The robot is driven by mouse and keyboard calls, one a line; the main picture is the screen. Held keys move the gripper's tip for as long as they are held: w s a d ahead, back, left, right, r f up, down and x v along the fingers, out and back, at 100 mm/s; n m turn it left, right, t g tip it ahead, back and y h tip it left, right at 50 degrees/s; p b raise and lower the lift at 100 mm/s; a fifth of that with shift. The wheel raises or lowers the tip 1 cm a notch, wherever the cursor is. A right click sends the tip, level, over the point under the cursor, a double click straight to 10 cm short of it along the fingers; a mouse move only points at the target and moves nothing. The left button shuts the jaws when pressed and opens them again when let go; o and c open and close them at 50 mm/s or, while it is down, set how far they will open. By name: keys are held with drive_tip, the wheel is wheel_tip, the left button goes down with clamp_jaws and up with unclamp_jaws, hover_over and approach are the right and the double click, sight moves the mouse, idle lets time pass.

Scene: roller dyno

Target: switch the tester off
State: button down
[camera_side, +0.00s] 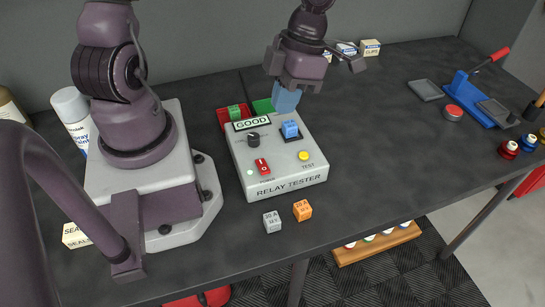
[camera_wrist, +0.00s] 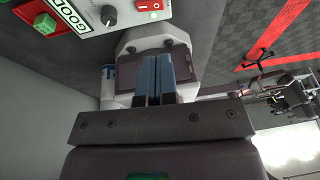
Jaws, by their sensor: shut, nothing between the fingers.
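The relay tester (camera_side: 258,187) is a light grey box on the dark bench, with a display (camera_side: 252,124) reading GOOD. Its red power switch (camera_side: 262,166) is at the front left of the top face, beside a small pale lamp (camera_side: 250,172). The switch also shows at the top edge of the wrist view (camera_wrist: 149,5). A black knob (camera_side: 253,137), a blue relay (camera_side: 290,129) in a socket and a yellow TEST button (camera_side: 304,156) are on top. My gripper (camera_side: 285,104) is shut and empty, above the tester's back edge, apart from the switch. Its blue fingers (camera_wrist: 155,78) are together.
A red tray (camera_side: 222,116) with a green relay and a green tray (camera_side: 263,105) lie behind the tester. A grey relay (camera_side: 272,222) and an orange relay (camera_side: 302,210) sit in front. A blue press (camera_side: 468,98) stands right; bench between is mostly clear.

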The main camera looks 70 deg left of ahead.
sight(266, 167)
drive_tip(key=x, duration=1.2)
drive_tip(key=shift+w+d+f, duration=0.1)
drive_tip(key=shift+w+d, duration=0.15)
drive_tip(key=shift+w, duration=0.15)
drive_tip(key=shift+f, duration=0.45)
drive_tip(key=shift+d, duration=0.1)
drive_tip(key=shift+d+f+y, duration=0.3)
drive_tip(key=shift+f+y, duration=0.25)
drive_tip(key=shift+y, duration=0.25)
drive_tip(key=shift+a, duration=0.2)
drive_tip(key=shift+a+r, duration=0.4)
drive_tip(key=shift+a, duration=0.25)
